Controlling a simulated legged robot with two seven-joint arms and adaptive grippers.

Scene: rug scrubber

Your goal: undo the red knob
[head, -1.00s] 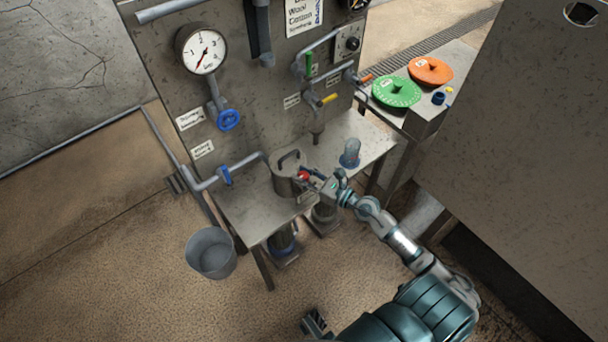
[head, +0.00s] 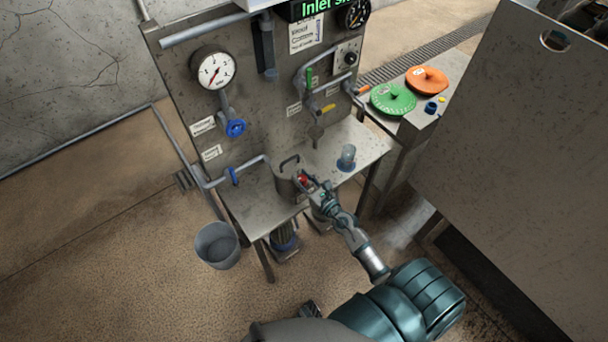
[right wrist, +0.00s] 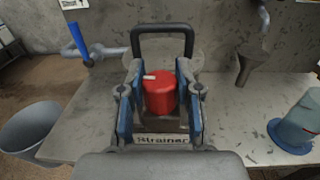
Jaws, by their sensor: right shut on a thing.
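The red knob (head: 303,179) sits on the front of a grey metal strainer pot (head: 283,184) on the steel bench. My right gripper (head: 308,184) reaches it from the front and is shut on it. In the right wrist view the red knob (right wrist: 159,94) stands between the two blue-edged fingers of my right gripper (right wrist: 160,100). A pale mark on the knob's top points left. The pot's dark handle (right wrist: 162,28) arches behind it, and a partly covered "strainer" label (right wrist: 165,140) lies below. A small dark part at the bottom of the head view may be my left gripper (head: 311,309); its jaws are unclear.
A grey bucket (head: 217,246) stands on the floor at left. A glass jar with a blue base (head: 346,158) stands on the bench, right of the pot. The panel behind carries a gauge (head: 213,68), pipes and valves. A large metal panel (head: 510,140) rises at right.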

